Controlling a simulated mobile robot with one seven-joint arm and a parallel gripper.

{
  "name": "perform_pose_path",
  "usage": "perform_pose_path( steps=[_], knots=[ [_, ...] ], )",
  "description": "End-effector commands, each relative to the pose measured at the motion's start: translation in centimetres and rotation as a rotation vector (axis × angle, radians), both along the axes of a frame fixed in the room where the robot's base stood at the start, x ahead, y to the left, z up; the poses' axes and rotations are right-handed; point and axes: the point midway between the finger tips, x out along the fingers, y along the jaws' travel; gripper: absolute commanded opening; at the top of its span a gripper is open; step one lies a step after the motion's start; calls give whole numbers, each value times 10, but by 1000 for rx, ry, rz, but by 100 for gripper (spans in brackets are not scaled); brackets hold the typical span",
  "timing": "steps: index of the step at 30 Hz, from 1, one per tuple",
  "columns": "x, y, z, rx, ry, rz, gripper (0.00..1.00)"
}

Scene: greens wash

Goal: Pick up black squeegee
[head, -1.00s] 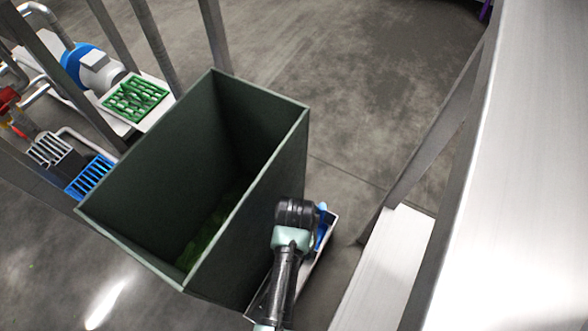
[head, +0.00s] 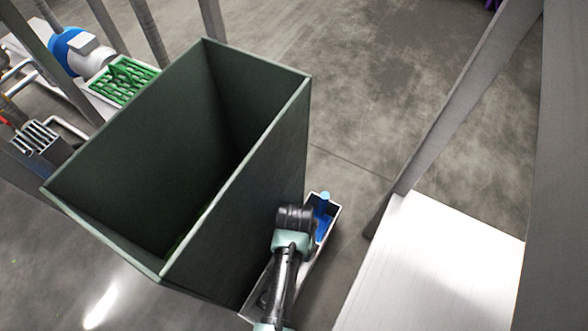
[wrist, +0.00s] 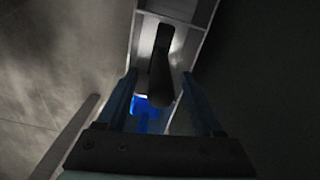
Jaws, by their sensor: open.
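In the wrist view a dark, long rounded handle, apparently the black squeegee (wrist: 161,72), lies in a narrow pale tray (wrist: 196,14). My gripper (wrist: 159,76) is open, with one finger on each side of the handle in the picture. I cannot tell whether the fingers are level with it or still above it. The rest of the squeegee is in shadow. In the head view the tray (head: 334,214) sits beside the dark green bin, and my arm hides much of it and the gripper's fingers.
A blue item (head: 322,228) is in the tray; blue also shows between my fingers in the wrist view (wrist: 147,112). The tall green bin (head: 240,200) stands close left of my arm. A pale metal surface (head: 440,270) and slanted post are at right.

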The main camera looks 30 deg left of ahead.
Motion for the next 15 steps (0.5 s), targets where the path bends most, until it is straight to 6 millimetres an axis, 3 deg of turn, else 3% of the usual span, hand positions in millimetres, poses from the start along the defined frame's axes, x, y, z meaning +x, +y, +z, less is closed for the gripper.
perform_pose_path(
  steps=[1, 6, 15],
  knots=[
    [0, 0, -14, 0, 0, 1, 68],
    [-1, 1, -31, -1, 1, 1, 68],
    [0, 0, -34, 0, 0, 1, 66]
  ],
)
